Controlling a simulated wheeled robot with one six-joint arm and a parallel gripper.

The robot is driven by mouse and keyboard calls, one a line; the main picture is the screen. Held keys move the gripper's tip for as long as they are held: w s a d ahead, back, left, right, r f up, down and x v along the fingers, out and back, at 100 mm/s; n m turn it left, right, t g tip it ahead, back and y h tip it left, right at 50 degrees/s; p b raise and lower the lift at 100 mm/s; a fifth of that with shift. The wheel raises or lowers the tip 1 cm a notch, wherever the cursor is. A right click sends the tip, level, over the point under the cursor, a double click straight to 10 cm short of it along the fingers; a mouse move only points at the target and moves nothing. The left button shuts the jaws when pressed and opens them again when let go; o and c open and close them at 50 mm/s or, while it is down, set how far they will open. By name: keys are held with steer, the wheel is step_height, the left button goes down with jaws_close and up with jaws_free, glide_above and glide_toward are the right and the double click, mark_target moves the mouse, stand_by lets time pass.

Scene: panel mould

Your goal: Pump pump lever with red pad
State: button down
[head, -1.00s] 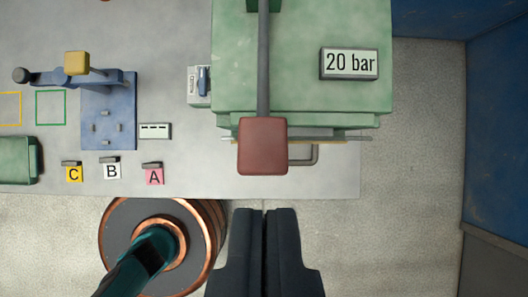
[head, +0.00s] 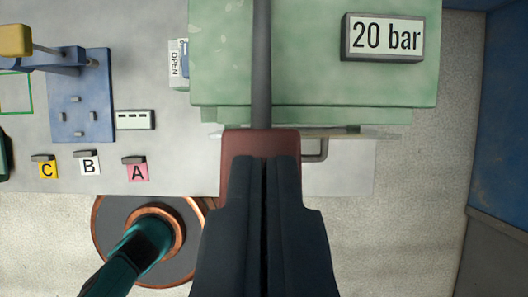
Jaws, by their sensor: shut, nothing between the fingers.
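The pump lever is a grey bar (head: 261,70) that runs down the picture from the green machine to a dark red pad (head: 261,141). My gripper (head: 261,158) is shut and empty. Its fingertips overlap the pad in the picture and hide its middle and lower part. I cannot tell from this view whether the fingers touch the pad or are above it.
The green machine (head: 310,85) bears a "20 bar" sign (head: 384,38). A grey handle (head: 318,150) sits just right of the pad. At left are a blue fixture (head: 80,120) and tags C, B and A (head: 138,172). Open floor (head: 420,200) lies at right.

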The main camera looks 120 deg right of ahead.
steer(key=shift+s+d+f, duration=0.15)
steer(key=shift+d+f, duration=0.05)
steer(key=shift+f, duration=0.4)
steer(key=shift+s+d+f, duration=0.1)
steer(key=shift+d+f, duration=0.1)
steer(key=shift+f, duration=0.4)
steer(key=shift+s+d+f, duration=0.15)
steer(key=shift+d+f, duration=0.05)
steer(key=shift+f, duration=0.4)
